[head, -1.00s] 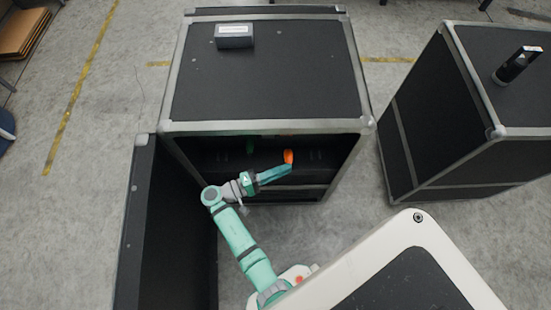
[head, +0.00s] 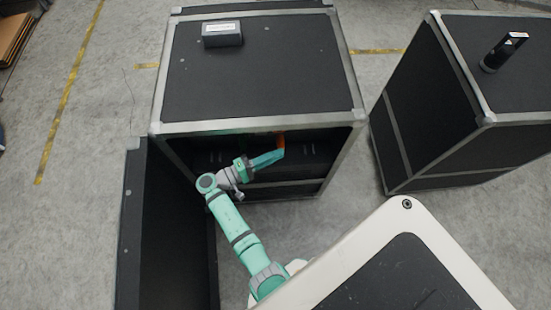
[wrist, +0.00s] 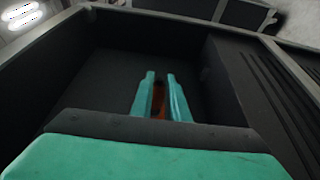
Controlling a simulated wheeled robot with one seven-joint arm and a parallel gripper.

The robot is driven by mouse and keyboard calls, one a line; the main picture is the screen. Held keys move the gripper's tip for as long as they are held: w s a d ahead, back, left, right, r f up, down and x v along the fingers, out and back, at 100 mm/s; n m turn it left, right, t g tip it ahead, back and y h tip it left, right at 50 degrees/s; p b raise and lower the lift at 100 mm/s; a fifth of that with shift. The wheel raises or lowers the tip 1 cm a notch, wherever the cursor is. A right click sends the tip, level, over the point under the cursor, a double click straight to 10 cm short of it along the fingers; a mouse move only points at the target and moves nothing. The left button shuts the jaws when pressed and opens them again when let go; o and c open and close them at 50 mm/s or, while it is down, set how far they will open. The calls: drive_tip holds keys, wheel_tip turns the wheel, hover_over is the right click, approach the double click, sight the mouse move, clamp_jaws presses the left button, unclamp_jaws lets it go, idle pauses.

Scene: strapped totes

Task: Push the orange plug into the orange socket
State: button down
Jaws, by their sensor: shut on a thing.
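The orange plug (head: 281,141) is at the tip of my gripper (head: 280,153), under the front top edge of the open black case (head: 262,75). My gripper is shut on the plug. In the wrist view, the plug (wrist: 158,103) shows as a dark orange strip between the two teal fingers (wrist: 159,95). The orange socket cannot be made out in either view; the case's top edge and dark inside hide that area. I cannot tell whether the plug touches the socket.
An open case door (head: 133,225) stands left of my arm. A small dark box (head: 222,40) lies on top of the case. A second black case (head: 450,110) stands at the right, with a dark handheld device (head: 504,52) on it. Floor shows between the cases.

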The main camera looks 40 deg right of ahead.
drive_tip(key=shift+w+d, duration=0.45)
drive_tip(key=shift+w, duration=0.25)
drive_tip(key=shift+w, duration=0.1)
drive_tip(key=shift+s, duration=0.2)
drive_tip(key=shift+w+d, duration=0.3)
drive_tip(key=shift+w, duration=0.2)
idle(1.7)
drive_tip(key=c, duration=1.6)
unclamp_jaws()
drive_tip(key=shift+c, duration=0.2)
drive_tip(key=shift+a, duration=0.1)
drive_tip(key=w+a, duration=0.1)
drive_tip(key=a, duration=0.9)
drive_tip(key=shift+w+a, duration=0.3)
drive_tip(key=shift+f, duration=0.1)
